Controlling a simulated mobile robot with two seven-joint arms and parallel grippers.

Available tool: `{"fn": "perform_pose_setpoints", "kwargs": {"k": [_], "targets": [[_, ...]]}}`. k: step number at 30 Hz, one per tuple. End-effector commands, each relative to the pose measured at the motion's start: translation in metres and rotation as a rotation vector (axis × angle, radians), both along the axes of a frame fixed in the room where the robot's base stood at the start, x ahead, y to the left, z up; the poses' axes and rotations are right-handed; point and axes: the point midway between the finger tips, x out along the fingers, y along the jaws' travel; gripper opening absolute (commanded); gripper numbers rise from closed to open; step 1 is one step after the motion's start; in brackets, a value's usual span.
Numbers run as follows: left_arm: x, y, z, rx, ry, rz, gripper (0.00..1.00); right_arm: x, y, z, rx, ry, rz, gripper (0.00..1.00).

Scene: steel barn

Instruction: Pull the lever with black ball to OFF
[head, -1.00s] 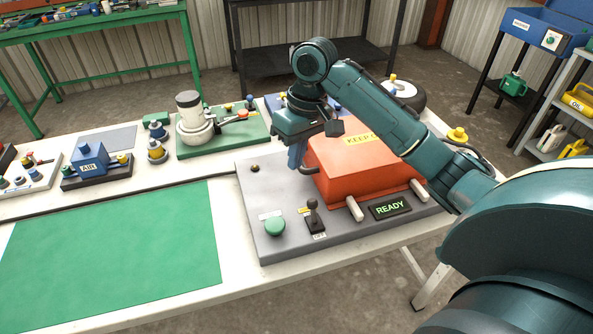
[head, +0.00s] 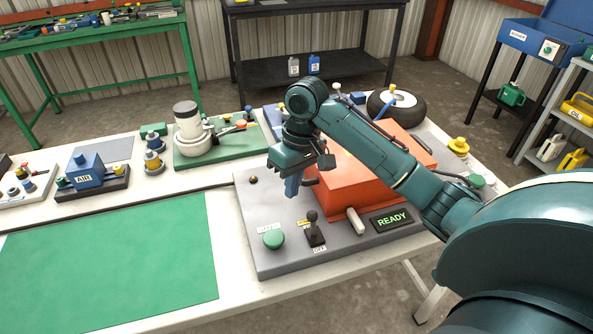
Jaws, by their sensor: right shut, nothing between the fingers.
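The lever with the black ball (head: 312,217) stands on a dark base at the front of the grey panel (head: 274,209). A small label reading OFF (head: 320,250) lies at its near side, and a yellow label, partly hidden, lies at its far side. The lever looks close to upright; its exact tilt is hard to tell. My right gripper (head: 292,192) points down above the panel, behind and slightly left of the ball. It is shut and empty, and appears apart from the lever. My left gripper is not in view.
A green button (head: 273,239) sits left of the lever. An orange cover (head: 358,178) with a pale handle (head: 355,221) and a READY display (head: 392,219) are to the right. A green mat (head: 110,255) lies on the table at left.

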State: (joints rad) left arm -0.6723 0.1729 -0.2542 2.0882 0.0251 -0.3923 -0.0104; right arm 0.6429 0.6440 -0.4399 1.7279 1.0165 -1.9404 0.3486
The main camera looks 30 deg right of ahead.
Motion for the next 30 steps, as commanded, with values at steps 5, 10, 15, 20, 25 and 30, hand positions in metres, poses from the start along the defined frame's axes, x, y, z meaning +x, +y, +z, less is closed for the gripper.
{"fn": "perform_pose_setpoints", "kwargs": {"k": [5,10,15,20,25,30], "targets": [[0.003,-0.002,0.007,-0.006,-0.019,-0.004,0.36,-0.002,0.004,-0.034,-0.002,0.001,0.0,0.0],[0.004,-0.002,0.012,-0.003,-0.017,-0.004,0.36,-0.027,-0.003,-0.022,-0.002,-0.001,0.001,0.0],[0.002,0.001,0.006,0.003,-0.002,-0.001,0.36,-0.036,-0.005,-0.02,-0.001,0.0,0.001,0.0],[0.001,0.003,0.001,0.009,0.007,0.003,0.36,-0.037,-0.005,-0.019,-0.001,-0.001,0.001,0.0],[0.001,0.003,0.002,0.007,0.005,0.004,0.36,-0.037,-0.005,-0.019,-0.001,-0.001,0.001,0.0],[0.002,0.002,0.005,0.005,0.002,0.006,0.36,-0.034,-0.005,-0.018,-0.002,-0.008,0.001,0.0]]}}
